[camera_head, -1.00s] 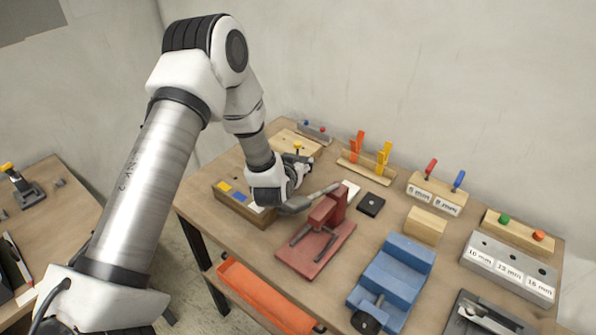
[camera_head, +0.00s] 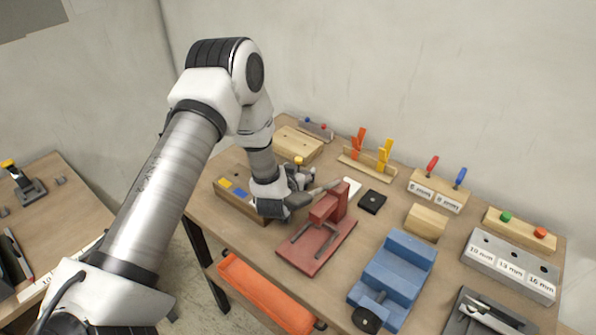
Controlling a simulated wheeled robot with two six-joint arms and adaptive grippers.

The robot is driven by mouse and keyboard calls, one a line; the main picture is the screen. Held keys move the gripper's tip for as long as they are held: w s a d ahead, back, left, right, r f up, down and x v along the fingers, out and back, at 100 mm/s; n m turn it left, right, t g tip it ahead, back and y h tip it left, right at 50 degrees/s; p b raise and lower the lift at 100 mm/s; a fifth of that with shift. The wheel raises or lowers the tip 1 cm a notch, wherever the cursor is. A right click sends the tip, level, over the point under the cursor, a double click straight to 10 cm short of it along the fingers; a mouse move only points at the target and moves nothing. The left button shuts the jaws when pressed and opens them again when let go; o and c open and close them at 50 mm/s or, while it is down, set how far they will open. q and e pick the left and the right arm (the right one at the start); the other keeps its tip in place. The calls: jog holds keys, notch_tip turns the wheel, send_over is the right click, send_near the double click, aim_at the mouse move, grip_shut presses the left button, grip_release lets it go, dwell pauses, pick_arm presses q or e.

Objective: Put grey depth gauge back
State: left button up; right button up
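My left gripper (camera_head: 300,193) hangs low over the left part of the wooden table, behind and left of the red stand (camera_head: 310,257). A yellow knob on a dark stem (camera_head: 299,162) shows just behind the fingers, and a slim grey bar (camera_head: 322,188) sticks out to the right toward the top of the red stand. These look like parts of the grey depth gauge in my grip. The fingers and the gauge's body are mostly hidden by the wrist, and I cannot tell whether the bar touches the stand. My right gripper is out of view.
A wooden box with yellow and blue pads (camera_head: 232,205) is left of the gripper; a wooden block (camera_head: 297,142) is behind. A black block (camera_head: 372,201) and blue fixture (camera_head: 392,275) lie right. A side table (camera_head: 62,208) holds a yellow-knobbed tool (camera_head: 25,182).

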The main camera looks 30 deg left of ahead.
pick_arm(q)
jog(key=shift+r, duration=0.1)
jog(key=shift+r+p, duration=0.5)
jog(key=shift+p, duration=0.1)
jog(key=b+v, duration=0.2)
jog(key=v, duration=0.5)
jog(key=shift+s+r, duration=0.1)
jog(key=shift+s, duration=0.05)
